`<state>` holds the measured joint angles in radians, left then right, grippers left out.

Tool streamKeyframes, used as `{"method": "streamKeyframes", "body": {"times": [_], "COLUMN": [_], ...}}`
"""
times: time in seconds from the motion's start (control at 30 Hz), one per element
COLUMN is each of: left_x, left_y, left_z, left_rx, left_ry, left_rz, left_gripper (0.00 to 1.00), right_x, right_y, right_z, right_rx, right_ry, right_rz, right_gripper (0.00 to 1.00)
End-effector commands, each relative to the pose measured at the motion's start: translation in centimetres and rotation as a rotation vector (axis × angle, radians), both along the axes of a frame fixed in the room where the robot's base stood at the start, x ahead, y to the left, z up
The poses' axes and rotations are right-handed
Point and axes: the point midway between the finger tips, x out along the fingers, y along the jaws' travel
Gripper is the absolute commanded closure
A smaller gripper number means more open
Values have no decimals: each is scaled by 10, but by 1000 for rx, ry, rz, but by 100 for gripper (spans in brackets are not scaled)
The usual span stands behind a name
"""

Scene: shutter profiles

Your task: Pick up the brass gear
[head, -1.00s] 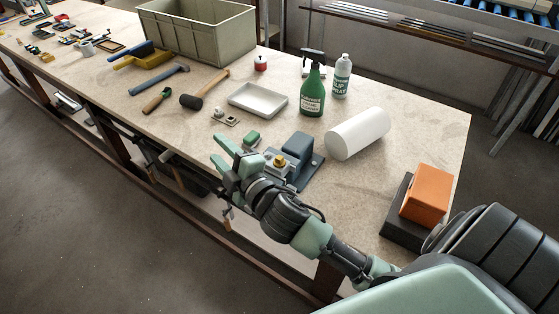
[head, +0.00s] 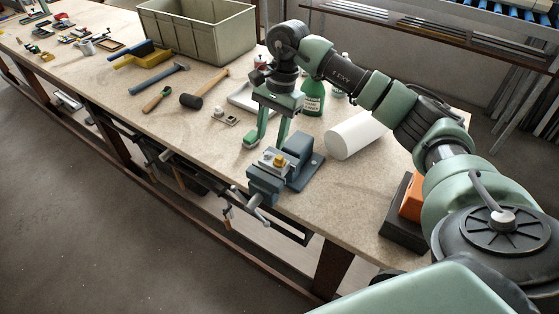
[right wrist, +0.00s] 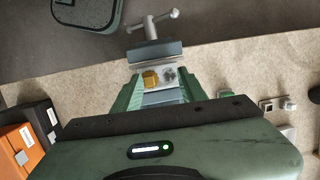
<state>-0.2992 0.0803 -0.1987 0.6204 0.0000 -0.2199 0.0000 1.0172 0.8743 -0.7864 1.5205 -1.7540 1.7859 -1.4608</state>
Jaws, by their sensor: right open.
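The brass gear (head: 280,161) is a small gold piece at the blue-grey vise (head: 302,152) near the table's front edge. In the right wrist view the brass gear (right wrist: 151,79) lies on a pale surface by the vise jaw (right wrist: 155,54), beside a small grey metal part (right wrist: 169,74). My right gripper (head: 266,142) points down, above and slightly left of the vise in the head view. In the right wrist view my right gripper (right wrist: 160,78) has its fingers apart on either side of the gear, empty. My left gripper is not in view.
A white cylinder (head: 356,135) lies right of the vise. A green spray bottle (head: 312,98) and a pale tray (head: 242,98) stand behind my gripper. A mallet (head: 204,91) lies to the left. An orange box (head: 412,198) sits at the right.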

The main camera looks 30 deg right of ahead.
Motion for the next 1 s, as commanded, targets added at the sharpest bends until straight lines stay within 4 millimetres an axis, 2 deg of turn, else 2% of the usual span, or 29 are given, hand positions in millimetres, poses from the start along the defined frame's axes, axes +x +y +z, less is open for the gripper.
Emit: {"method": "streamKeyframes", "body": {"times": [0.03,0.17,0.37,0.6,0.73,1.0], "left_x": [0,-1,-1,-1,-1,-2], "left_y": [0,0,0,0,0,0], "left_z": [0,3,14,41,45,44], "left_rx": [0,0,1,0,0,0], "left_ry": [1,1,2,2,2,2], "left_rz": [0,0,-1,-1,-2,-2], "left_gripper": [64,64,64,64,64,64], "right_x": [-2,-7,-9,-13,-13,-12], "right_y": [-16,-32,-29,-18,-17,-17], "right_z": [5,5,-15,-43,-61,-67], "right_rx": [-44,-97,-99,-95,-96,-96], "right_ry": [13,38,42,42,41,36], "right_rz": [0,7,9,9,7,8], "right_gripper": [58,58,58,58,58,58]}}
